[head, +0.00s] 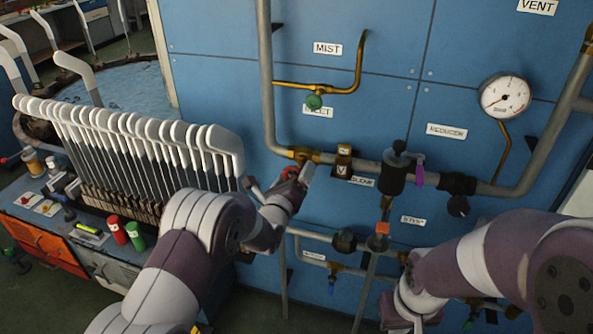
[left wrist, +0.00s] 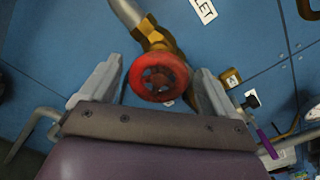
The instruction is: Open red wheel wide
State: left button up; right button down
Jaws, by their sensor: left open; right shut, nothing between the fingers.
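The red wheel (left wrist: 158,77) is a round handwheel on a brass valve, seen nearly face-on in the left wrist view. In the head view the red wheel (head: 289,172) is mostly hidden behind my left gripper (head: 302,174). My left gripper, also in the left wrist view (left wrist: 158,74), is open, with one finger on each side of the wheel. A gap shows beside the left finger; I cannot tell whether the right finger touches the rim. My right arm comes in from the right in the head view, but its fingers do not show.
Grey pipes (head: 266,80) run over the blue panel (head: 220,60). A black valve with a purple lever (head: 420,174) and a pressure gauge (head: 504,97) are to the right. A row of white sock boards (head: 140,125) stands at left, close to my left arm.

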pick_arm(q)
jog(key=shift+x, duration=0.8)
jog(key=shift+w, duration=0.25)
jog(key=c, duration=1)
